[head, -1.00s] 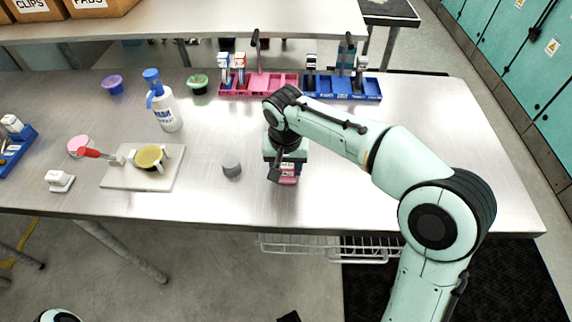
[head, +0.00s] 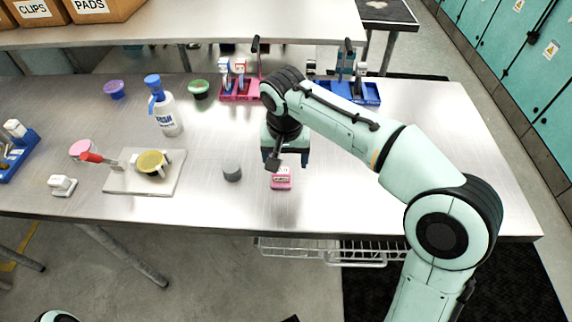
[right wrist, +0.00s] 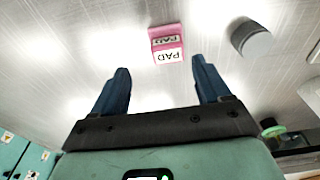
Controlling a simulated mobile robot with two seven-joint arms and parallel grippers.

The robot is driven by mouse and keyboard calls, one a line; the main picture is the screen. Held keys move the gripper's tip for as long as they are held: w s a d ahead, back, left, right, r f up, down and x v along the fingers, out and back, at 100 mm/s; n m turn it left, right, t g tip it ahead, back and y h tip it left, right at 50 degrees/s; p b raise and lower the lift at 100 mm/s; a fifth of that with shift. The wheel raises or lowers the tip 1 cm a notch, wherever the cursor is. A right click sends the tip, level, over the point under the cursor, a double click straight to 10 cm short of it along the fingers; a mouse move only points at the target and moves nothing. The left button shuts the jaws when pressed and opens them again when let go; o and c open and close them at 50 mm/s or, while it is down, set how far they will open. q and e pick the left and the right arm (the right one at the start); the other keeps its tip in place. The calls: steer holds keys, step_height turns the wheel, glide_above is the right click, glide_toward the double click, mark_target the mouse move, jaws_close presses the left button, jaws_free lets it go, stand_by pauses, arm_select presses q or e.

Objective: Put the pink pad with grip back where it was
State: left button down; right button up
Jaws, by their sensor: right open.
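The pink pad (head: 281,179), with a white label on it, lies on the metal table near its front edge. In the right wrist view the pad (right wrist: 166,42) reads "PAD" and lies just beyond the fingertips, centred between them and not touching either. My right gripper (head: 285,163) is open and empty, behind the pad in the head view; its blue fingers (right wrist: 160,68) stand apart in the wrist view. A pink rack (head: 241,97) with upright items stands at the back of the table, partly hidden by my right arm. My left gripper is not in view.
A grey cylinder (head: 232,170) stands left of the pad. A white board (head: 125,184) with a yellow bowl (head: 152,163), a spray bottle (head: 165,110) and a blue rack (head: 372,96) are around. The table right of the pad is clear.

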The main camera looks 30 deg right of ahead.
step_height(320, 180, up, 6)
steer(key=p, duration=0.1)
steer(key=shift+s+a, duration=0.2)
steer(key=shift+s, duration=0.1)
stand_by(0.3)
